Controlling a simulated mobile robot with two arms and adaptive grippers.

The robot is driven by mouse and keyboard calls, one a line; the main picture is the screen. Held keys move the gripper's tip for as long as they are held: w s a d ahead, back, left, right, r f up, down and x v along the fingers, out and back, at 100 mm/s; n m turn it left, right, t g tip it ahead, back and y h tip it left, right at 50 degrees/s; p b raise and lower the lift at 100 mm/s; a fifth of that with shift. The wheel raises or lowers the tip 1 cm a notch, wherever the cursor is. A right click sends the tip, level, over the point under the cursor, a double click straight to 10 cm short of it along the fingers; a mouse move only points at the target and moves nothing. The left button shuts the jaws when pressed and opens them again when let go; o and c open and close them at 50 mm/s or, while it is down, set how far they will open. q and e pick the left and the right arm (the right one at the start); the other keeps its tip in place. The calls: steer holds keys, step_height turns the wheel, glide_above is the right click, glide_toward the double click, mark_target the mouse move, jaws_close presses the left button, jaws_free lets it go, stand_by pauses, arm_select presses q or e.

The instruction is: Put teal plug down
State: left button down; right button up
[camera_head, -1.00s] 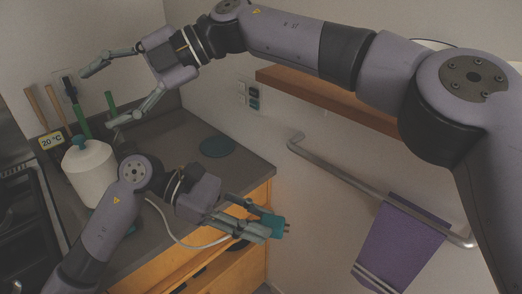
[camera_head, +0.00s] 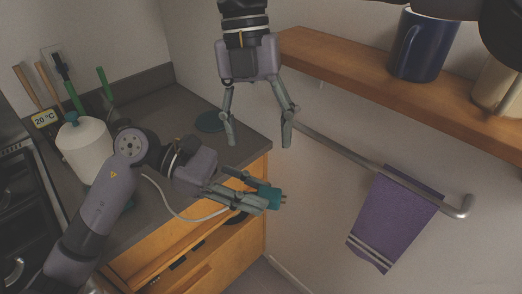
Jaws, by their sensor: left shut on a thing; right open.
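The teal plug (camera_head: 271,197) is held in my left gripper (camera_head: 265,198), whose fingers are shut on it. Its prongs point right, and it is in the air just past the counter's front edge, in front of the drawers. A white cord (camera_head: 178,214) curves from the counter to near the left gripper; its join with the plug is hidden. My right gripper (camera_head: 259,143) is open and empty, fingers pointing down, above and apart from the plug.
The grey counter (camera_head: 165,135) holds a white canister (camera_head: 87,150) and a teal disc (camera_head: 210,122). A wooden shelf (camera_head: 345,68) with a blue mug (camera_head: 421,46) is at upper right. Below it, a rail (camera_head: 350,149) carries a purple towel (camera_head: 393,218). A stove (camera_head: 28,215) is at left.

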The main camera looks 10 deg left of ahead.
mark_target(265, 191)
steer(key=x, duration=1.1)
steer(key=shift+f, duration=0.1)
steer(key=shift+c, duration=0.2)
steer(key=shift+a, duration=0.15)
steer(key=c, duration=1.1)
arm_select(q)
steer(key=c, duration=1.6)
jaws_free()
arm_select(e)
steer(key=shift+c, duration=0.4)
arm_select(q)
steer(key=o, duration=0.4)
steer(key=shift+a, duration=0.15)
